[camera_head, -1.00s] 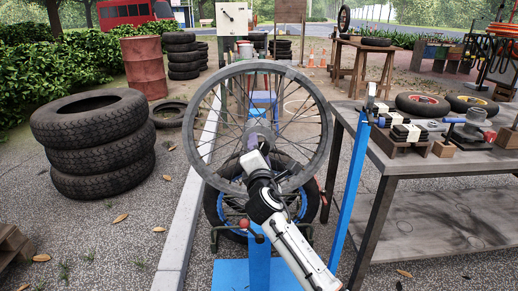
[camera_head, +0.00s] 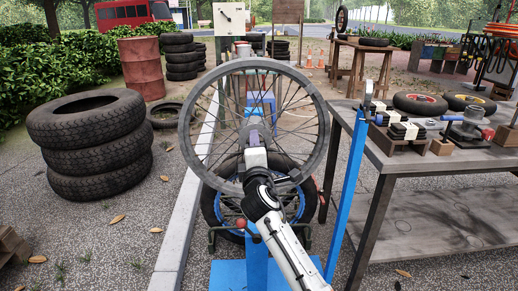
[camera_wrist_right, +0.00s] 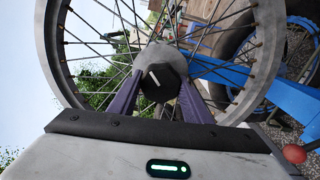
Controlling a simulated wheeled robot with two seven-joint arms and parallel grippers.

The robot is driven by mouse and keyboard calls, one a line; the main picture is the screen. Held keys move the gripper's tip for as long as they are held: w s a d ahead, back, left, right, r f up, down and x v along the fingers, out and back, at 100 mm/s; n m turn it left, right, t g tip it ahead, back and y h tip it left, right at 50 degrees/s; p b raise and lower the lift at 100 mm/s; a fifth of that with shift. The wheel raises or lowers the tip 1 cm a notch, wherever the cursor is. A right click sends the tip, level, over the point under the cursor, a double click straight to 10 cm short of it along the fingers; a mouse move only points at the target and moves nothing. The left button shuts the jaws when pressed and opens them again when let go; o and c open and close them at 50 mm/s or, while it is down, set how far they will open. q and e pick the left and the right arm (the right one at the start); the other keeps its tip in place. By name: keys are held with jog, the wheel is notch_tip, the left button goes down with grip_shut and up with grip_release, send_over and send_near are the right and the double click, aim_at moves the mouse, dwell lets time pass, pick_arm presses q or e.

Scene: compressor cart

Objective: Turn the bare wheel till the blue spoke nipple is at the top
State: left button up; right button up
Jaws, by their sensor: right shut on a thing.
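The bare wheel (camera_head: 316,92), a grey rim with thin spokes and no tyre, stands upright in a blue stand (camera_head: 258,262) in the head view. Its rim (camera_wrist_right: 52,45) and spokes also show close up in the right wrist view. My right gripper (camera_head: 252,130) is in front of the hub. In the wrist view its purple fingers (camera_wrist_right: 160,85) are shut on a dark hub knob (camera_wrist_right: 168,72) with a white line. I cannot make out the blue spoke nipple in either view. My left gripper is not in view.
A tyred wheel with a blue rim (camera_head: 212,205) stands low behind the bare wheel. A workbench (camera_head: 430,165) with parts is at the right, a blue post (camera_head: 349,200) before it. Stacked tyres (camera_head: 88,145) stand at the left; the paving between is mostly free.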

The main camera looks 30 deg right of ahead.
jog(key=shift+f, duration=0.1)
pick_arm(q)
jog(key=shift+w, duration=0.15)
pick_arm(e)
jog(key=o, duration=1.5)
pick_arm(q)
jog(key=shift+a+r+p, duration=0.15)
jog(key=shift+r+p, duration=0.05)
jog(key=shift+p, duration=0.75)
pick_arm(e)
jog(key=v, duration=1)
jog(key=shift+s+a, duration=0.1)
jog(key=shift+s, duration=0.05)
